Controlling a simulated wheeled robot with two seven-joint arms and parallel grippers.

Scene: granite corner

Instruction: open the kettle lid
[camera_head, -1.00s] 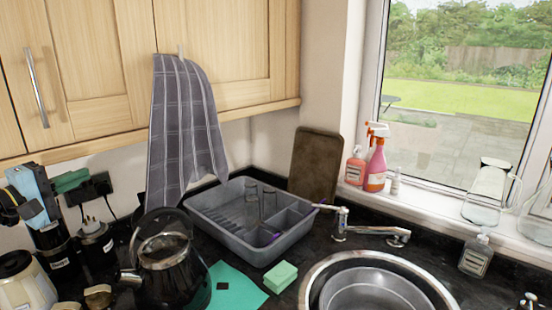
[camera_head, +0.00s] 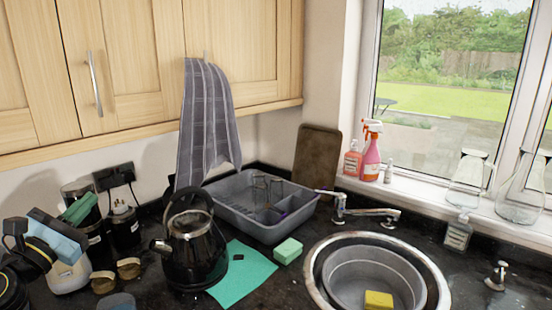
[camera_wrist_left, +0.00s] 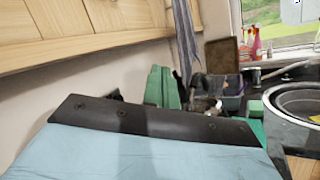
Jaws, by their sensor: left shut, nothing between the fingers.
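The black kettle (camera_head: 196,262) stands upright on the counter, spout to the left, with a tall arched handle over its top. Its lid (camera_head: 189,224) looks silvery and lies under the handle; it appears closed. In the left wrist view the kettle is mostly hidden behind my gripper, with only a part of its top (camera_wrist_left: 204,106) showing. My left gripper (camera_head: 80,207), with green fingers and a blue body, is at the left edge, shut and empty. It is left of the kettle and apart from it. My right gripper is not in view.
A grey dish rack (camera_head: 240,215) stands behind the kettle. A teal cloth (camera_head: 245,280) and green sponge (camera_head: 288,250) lie to its right, before the sink (camera_head: 318,290). Canisters (camera_head: 125,232) and small brown-topped jars (camera_head: 129,268) stand to its left. Wall cupboards (camera_head: 140,60) hang above.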

